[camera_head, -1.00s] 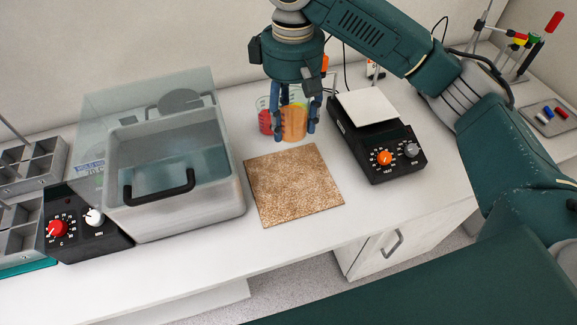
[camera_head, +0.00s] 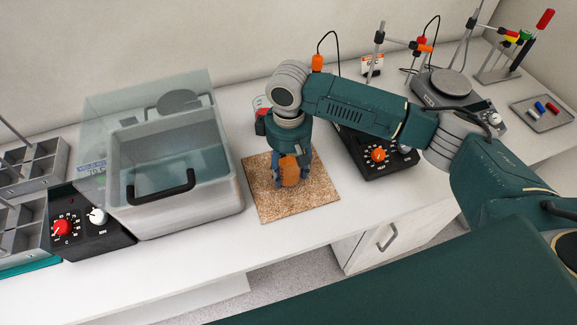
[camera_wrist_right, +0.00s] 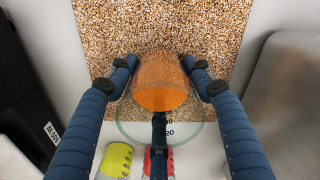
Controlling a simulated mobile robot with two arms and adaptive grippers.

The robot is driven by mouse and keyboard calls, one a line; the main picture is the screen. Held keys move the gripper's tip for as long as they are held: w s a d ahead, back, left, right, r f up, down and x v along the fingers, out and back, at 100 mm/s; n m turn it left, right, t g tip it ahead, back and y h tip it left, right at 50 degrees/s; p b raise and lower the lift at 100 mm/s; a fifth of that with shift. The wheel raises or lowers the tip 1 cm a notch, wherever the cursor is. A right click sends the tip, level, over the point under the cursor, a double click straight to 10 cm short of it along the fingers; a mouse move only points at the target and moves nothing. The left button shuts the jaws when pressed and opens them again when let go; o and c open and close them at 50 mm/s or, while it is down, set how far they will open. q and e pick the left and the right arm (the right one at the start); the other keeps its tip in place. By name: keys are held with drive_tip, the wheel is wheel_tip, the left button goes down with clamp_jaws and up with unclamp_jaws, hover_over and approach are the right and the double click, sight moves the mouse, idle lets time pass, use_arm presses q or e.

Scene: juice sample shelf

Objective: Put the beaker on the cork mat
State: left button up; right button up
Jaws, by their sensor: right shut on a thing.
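The beaker (camera_head: 289,173), clear with orange liquid, is held between the fingers of my right gripper (camera_head: 290,180), over the middle of the cork mat (camera_head: 300,207). My right gripper is shut on it; the fingers hide its sides in the head view. In the right wrist view the orange beaker (camera_wrist_right: 160,92) shows between the two fingers, with the speckled mat (camera_wrist_right: 110,25) beyond it. Whether its base touches the mat cannot be told. My left gripper is not in view.
A water bath (camera_head: 190,215) with a clear lid stands left of the mat. A black hot plate (camera_head: 385,165) stands to the right, partly behind my arm. A red container (camera_head: 261,102) stands behind the mat. A yellow one (camera_wrist_right: 116,160) shows in the wrist view.

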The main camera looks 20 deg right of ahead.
drive_tip(key=shift+f, duration=0.1)
drive_tip(key=o, duration=1.4)
drive_tip(key=shift+f, duration=0.1)
drive_tip(key=shift+c, duration=0.2)
use_arm(q)
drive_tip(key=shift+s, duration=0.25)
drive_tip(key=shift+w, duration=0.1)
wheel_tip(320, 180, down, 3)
drive_tip(key=b, duration=0.2)
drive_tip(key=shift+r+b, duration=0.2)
drive_tip(key=shift+b, duration=0.2)
use_arm(e)
wheel_tip(320, 180, up, 12)
